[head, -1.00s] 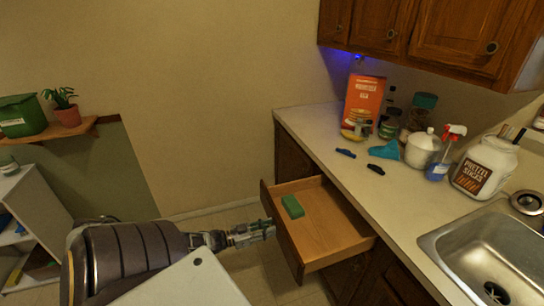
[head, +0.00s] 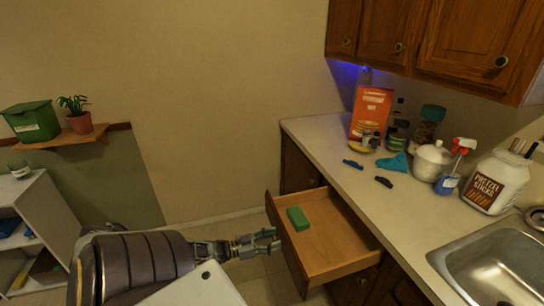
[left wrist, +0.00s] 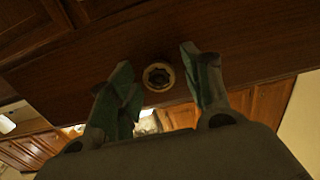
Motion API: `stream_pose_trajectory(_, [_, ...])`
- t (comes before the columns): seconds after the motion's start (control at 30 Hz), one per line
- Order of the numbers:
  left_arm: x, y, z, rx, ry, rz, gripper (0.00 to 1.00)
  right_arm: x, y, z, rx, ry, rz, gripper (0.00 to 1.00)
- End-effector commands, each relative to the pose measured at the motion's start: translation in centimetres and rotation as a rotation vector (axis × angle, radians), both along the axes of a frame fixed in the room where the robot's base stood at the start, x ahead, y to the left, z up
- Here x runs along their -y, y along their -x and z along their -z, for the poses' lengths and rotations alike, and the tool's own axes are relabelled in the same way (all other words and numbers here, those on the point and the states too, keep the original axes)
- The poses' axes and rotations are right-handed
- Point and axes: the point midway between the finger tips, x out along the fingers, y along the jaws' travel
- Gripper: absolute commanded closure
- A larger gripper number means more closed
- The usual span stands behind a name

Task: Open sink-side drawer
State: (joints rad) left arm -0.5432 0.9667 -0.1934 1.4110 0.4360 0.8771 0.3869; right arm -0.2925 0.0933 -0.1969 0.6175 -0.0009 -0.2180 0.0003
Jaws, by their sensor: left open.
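The sink-side drawer (head: 335,243) is pulled well out from the counter, and its wooden inside shows in the head view. A green block (head: 298,218) lies in it near the front. My left gripper (head: 276,240) is just outside the drawer front. In the left wrist view my left gripper (left wrist: 160,80) is open, with its fingers apart on either side of the round drawer knob (left wrist: 158,76). The fingers do not appear closed on the knob. My right gripper is not in view.
The counter (head: 340,185) holds a red-orange box (head: 371,110), jars, a spray bottle (head: 455,165) and a pretzel jar (head: 495,183). The sink (head: 495,265) is at the right. A white shelf (head: 45,215) stands at the far left. Bare floor (head: 225,232) lies behind my left arm.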

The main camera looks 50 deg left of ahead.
Motion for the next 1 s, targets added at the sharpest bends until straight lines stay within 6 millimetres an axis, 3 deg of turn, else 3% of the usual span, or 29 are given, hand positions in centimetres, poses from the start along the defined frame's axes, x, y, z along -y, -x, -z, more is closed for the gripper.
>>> stream_pose_trajectory(0.37, [-0.5,1.2,0.1,-0.002,0.000,0.000,0.51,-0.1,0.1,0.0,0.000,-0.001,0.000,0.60])
stream_pose_trajectory(1.0, [-2.6,6.2,0.1,-0.002,-0.001,-0.001,0.51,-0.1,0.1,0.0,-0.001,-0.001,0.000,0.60])
